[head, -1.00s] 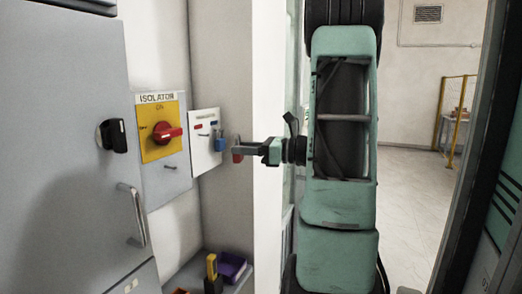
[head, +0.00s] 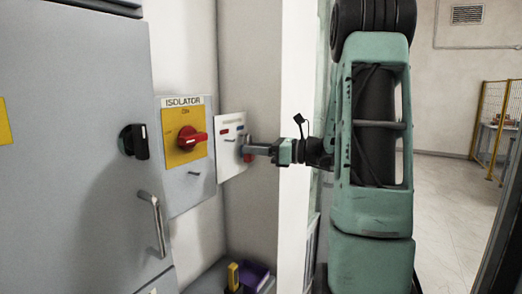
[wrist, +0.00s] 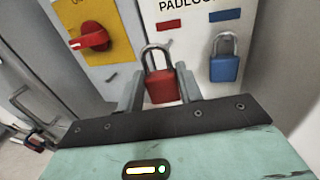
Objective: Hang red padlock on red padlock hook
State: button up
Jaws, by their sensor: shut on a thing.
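The red padlock (wrist: 161,88) is upright between the fingers of my gripper (wrist: 158,88) in the wrist view, with its silver shackle up. My gripper also shows in the head view (head: 250,150), shut on the red padlock (head: 248,158) close in front of the white padlock board (head: 231,165). In the wrist view the shackle top is below the red label (wrist: 171,25) on the board. The blue padlock (wrist: 224,68) hangs below the blue label (wrist: 225,15), right of the red padlock.
The isolator panel (head: 185,185) with its red rotary switch (head: 191,139) is left of the board. A grey cabinet (head: 70,220) with a handle (head: 153,224) stands further left. A purple bin (head: 255,274) is below. A pale wall edge (head: 294,200) is beside my arm.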

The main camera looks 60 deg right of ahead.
jog(key=shift+w+a+f+b, duration=0.1)
jog(key=shift+w+f+b, duration=0.1)
jog(key=shift+w, duration=0.85)
jog(key=shift+w+a+f+b, duration=0.1)
jog(key=shift+w+f+b, duration=0.15)
jog(key=shift+w, duration=0.75)
jog(key=shift+w+a+f+b, duration=0.1)
jog(key=shift+w+f+b, duration=0.1)
jog(key=shift+w, duration=0.85)
jog(key=o, duration=1.1)
jog(key=b+v, duration=0.5)
jog(key=v, duration=1.2)
jog(key=shift+s+d, duration=0.15)
jog(key=shift+d, duration=0.05)
jog(key=shift+f, duration=0.1)
